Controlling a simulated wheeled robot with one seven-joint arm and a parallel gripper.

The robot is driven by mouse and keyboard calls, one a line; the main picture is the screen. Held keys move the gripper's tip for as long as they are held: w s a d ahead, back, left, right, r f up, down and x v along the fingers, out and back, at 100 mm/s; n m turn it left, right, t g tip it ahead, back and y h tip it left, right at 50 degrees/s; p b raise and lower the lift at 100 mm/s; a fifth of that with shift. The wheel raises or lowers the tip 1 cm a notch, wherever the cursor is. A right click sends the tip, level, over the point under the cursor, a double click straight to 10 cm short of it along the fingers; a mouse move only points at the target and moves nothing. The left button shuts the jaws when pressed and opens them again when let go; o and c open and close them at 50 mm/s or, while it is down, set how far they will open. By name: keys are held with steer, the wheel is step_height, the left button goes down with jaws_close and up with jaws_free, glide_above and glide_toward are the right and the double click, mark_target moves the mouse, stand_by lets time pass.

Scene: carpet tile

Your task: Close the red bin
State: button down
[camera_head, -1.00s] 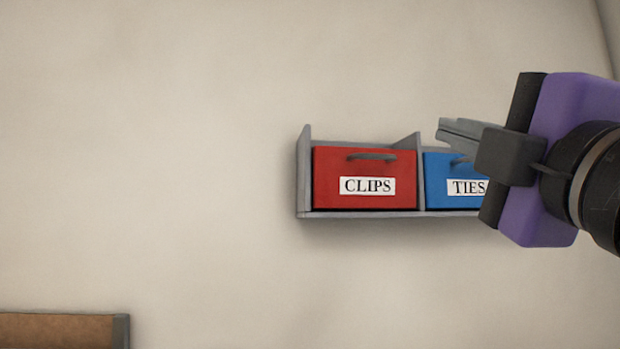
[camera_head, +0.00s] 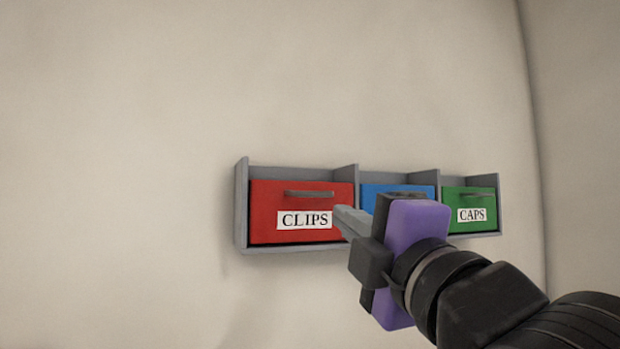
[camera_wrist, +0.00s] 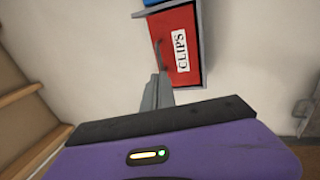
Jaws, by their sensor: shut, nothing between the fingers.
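The red bin (camera_head: 268,211), labelled CLIPS and with a grey handle (camera_head: 308,193), sits in the left compartment of a grey wall rack (camera_head: 242,208). It also shows in the wrist view (camera_wrist: 184,75), turned on its side. My gripper (camera_head: 338,210) is shut and empty. In the head view its fingertips overlap the lower right part of the red bin's front. In the wrist view the fingers (camera_wrist: 157,85) point at the bin's front near the handle side. I cannot tell whether they touch it, or how far the bin stands out of the rack.
A blue bin (camera_head: 398,190), partly hidden behind my gripper, is in the middle compartment. A green bin (camera_head: 465,195) labelled CAPS is in the right one. Wooden shelves (camera_wrist: 20,97) stand at the left in the wrist view. The wall left of the rack is bare.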

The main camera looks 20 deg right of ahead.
mark_target(314, 194)
steer(key=p+x, duration=0.2)
steer(key=p, duration=0.5)
steer(key=shift+w+d+r+p, duration=0.1)
steer(key=shift+w+r+p, duration=0.15)
steer(key=shift+p, duration=0.15)
steer(key=shift+p, duration=0.55)
steer(key=shift+p+x, duration=0.8)
steer(key=shift+x, duration=2.45)
steer(key=shift+w+f, duration=0.1)
steer(key=shift+f, duration=0.05)
steer(key=shift+w+r+p, duration=0.35)
steer(key=shift+w+r, duration=0.25)
steer(key=shift+w, duration=0.05)
steer(key=shift+r, duration=0.2)
steer(key=shift+s, duration=0.1)
